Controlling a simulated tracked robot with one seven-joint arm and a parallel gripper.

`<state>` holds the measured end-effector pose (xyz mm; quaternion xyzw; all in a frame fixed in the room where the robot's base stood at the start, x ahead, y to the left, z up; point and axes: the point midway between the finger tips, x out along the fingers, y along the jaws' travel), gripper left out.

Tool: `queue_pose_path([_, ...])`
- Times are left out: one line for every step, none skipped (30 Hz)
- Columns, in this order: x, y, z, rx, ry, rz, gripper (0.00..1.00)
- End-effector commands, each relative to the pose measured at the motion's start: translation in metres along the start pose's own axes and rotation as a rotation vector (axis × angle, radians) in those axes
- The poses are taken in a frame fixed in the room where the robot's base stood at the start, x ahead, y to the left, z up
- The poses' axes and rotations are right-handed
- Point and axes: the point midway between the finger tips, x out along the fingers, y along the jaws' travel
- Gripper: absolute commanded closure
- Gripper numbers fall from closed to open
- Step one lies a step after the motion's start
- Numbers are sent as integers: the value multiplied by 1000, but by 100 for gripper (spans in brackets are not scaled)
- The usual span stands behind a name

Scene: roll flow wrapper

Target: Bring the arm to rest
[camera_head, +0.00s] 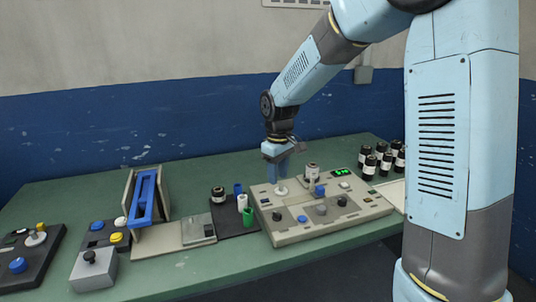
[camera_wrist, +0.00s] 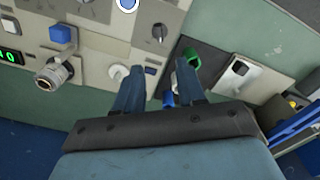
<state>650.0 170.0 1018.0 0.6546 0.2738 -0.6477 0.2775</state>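My gripper (camera_head: 276,157) is above the back left part of the beige control panel (camera_head: 340,222), near a white round knob (camera_head: 281,190). In the wrist view its two blue fingers (camera_wrist: 160,84) are spread apart with nothing held between them. The panel's beige surface also shows in the wrist view (camera_wrist: 95,50). My arm is bent, reaching out over the green table (camera_head: 200,266). From these views I cannot tell the exact height of the fingertips above the panel.
Several dark canisters (camera_head: 385,164) stand at right. A grey joystick box (camera_head: 93,270) is at front left.

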Motion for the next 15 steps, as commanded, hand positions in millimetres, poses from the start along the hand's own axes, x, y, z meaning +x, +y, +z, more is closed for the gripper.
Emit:
queue_pose_path([-8,1,7,17,8,12,61])
queue_pose_path([-14,1,12,29,13,19,61])
queue_pose_path([-22,2,19,48,22,30,61])
queue_pose_path([-28,3,25,64,28,38,61])
queue_pose_path([-35,3,31,82,35,47,61])
queue_pose_path([-44,4,40,106,45,58,61])
queue_pose_path([-50,4,47,123,52,66,61])
queue_pose_path([-55,3,54,141,59,74,61])
queue_pose_path([-63,4,63,165,70,84,61])
queue_pose_path([-69,3,70,182,78,92,61])
queue_pose_path([-74,3,77,200,85,99,61])
queue_pose_path([-81,2,86,224,97,108,61])
queue_pose_path([-86,1,93,241,105,115,61])
queue_pose_path([-92,1,100,259,114,121,61])
queue_pose_path([-98,-1,109,284,126,129,61])
